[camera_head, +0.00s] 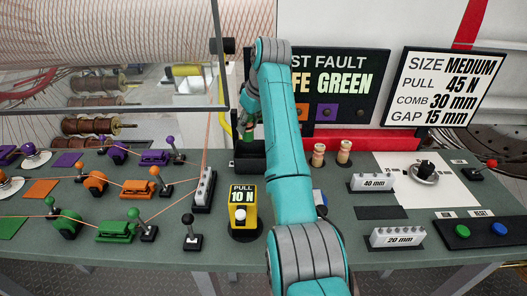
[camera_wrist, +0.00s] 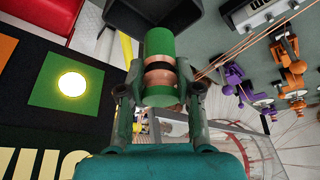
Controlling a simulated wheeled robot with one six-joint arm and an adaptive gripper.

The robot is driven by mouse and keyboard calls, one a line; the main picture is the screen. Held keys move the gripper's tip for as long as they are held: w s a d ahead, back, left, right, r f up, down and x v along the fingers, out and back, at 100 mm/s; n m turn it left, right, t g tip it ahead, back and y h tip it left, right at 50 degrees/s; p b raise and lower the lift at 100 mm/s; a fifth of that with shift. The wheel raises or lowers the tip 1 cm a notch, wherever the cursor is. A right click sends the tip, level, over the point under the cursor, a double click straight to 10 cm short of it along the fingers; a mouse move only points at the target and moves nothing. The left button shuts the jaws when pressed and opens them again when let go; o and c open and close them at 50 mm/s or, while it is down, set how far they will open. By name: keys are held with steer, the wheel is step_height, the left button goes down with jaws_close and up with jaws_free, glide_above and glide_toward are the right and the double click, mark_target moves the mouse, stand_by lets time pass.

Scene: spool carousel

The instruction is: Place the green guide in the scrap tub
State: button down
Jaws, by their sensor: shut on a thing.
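My gripper (camera_wrist: 158,95) is shut on a green guide (camera_wrist: 160,42), a short cylinder with green ends, a copper-coloured middle and a dark band. In the head view the held green guide (camera_head: 248,133) shows small beside my arm, and my gripper (camera_head: 246,122) is partly hidden by it. A black open box, which looks to be the scrap tub (camera_head: 250,161), stands on the table just below the held guide. In the wrist view the dark tub (camera_wrist: 118,14) is at the top, beyond the guide. The guide appears above the tub; the exact height cannot be told.
Copper strands run across the left.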

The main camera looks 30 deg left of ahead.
steer(key=shift+w+f, duration=0.1)
steer(key=shift+w, duration=0.25)
steer(key=shift+w+f, duration=0.1)
steer(key=shift+f, duration=0.2)
step_height(320, 180, down, 9)
steer(key=shift+f, duration=0.1)
steer(key=c, duration=0.8)
jaws_free()
steer(key=shift+f, duration=0.1)
steer(key=v, duration=1.2)
steer(key=shift+d, duration=0.15)
